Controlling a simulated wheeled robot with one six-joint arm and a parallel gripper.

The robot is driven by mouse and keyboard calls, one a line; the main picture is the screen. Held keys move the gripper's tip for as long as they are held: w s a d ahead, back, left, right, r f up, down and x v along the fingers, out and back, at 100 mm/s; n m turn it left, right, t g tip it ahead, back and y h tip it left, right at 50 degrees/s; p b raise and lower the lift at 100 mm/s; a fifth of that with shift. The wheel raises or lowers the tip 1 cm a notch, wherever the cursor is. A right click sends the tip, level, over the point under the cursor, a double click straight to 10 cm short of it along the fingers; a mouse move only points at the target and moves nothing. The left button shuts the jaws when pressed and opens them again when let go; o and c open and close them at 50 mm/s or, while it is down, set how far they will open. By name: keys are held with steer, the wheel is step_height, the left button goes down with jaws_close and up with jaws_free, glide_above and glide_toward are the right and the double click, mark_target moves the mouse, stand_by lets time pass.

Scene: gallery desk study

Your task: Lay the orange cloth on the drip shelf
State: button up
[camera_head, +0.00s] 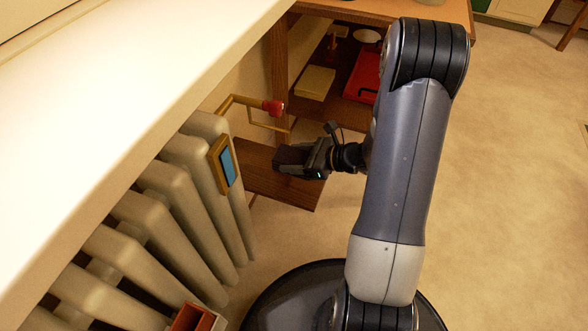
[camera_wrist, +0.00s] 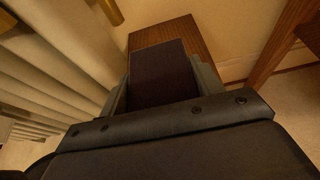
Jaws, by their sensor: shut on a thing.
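My gripper (camera_head: 292,158) is shut on a dark, flat-faced maroon-brown thing. In the wrist view this dark thing (camera_wrist: 160,74) sits between the two fingers and looks like a block. I see no clear orange cloth in either view. A brown wooden shelf (camera_head: 285,190), which may be the drip shelf, lies low below the brass pipe at the radiator's far end. My gripper is above part of it in the head view, and I cannot tell the height gap. In the wrist view the shelf (camera_wrist: 185,30) shows beyond the held thing, which hides part of it.
A ribbed cream radiator (camera_head: 150,205) stands at the left with a blue-faced, gold-framed plate (camera_head: 222,165). A brass pipe with a red knob (camera_head: 273,107) projects above the shelf. A wooden desk (camera_head: 440,12) with red and yellow items stands behind. Carpet at right is clear.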

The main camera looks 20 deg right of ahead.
step_height(320, 180, down, 4)
steer(key=shift+w+a+f+b, duration=0.1)
steer(key=shift+w+a+b, duration=0.05)
steer(key=shift+b, duration=1.1)
steer(key=shift+f, duration=0.15)
steer(key=o, duration=1)
steer(key=shift+r, duration=0.3)
steer(key=p+v, duration=0.2)
steer(key=v, duration=0.4)
steer(key=p+v, duration=0.2)
steer(key=v, duration=0.4)
steer(key=shift+f, duration=0.25)
